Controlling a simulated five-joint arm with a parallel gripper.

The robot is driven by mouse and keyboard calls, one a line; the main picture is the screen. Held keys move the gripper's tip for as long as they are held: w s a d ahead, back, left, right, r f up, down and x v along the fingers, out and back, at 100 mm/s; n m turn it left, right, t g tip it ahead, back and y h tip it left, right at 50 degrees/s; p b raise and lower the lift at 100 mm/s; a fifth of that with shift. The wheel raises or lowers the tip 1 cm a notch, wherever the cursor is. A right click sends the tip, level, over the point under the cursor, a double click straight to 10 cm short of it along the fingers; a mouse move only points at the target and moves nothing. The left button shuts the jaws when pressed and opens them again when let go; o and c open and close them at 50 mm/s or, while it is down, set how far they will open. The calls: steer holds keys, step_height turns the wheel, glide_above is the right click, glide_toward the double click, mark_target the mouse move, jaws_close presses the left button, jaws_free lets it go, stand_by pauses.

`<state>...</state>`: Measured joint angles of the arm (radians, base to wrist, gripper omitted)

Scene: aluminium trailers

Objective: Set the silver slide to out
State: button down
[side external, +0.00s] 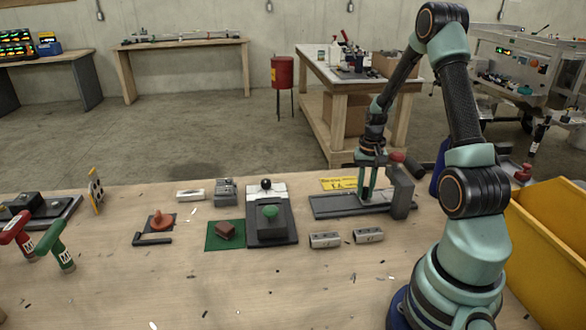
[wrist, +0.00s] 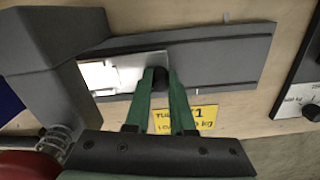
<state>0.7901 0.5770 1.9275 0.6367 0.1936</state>
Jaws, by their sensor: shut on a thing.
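The silver slide (wrist: 108,74) is a bright metal plate in a dark grey track (wrist: 225,55), also seen in the side view (side external: 325,206). It lies at the left part of the track in the wrist view, beside a grey upright block (wrist: 60,105). The bare track stretches away to the right. A black knob (wrist: 161,78) stands on the slide's right end. My gripper (wrist: 163,76) has its green fingers shut on the knob. In the side view my gripper (side external: 368,192) reaches down to the track, and the fingers and upright block mostly hide the slide.
The grey upright block (side external: 402,192) carries a red knob (side external: 397,157) close beside my gripper. A yellow label (wrist: 186,119) lies along the track. A dark plate with a green knob (side external: 270,211) stands left of it. A yellow bin (side external: 545,240) is at the right.

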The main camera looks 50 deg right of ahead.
steer(key=shift+w+a, duration=0.1)
stand_by(0.3)
steer(key=w+a, duration=1)
steer(key=c, duration=0.8)
jaws_free()
steer(key=shift+o, duration=0.2)
steer(key=shift+d+r, duration=0.1)
steer(key=shift+r, duration=0.2)
step_height(320, 180, up, 12)
steer(key=shift+f, duration=0.2)
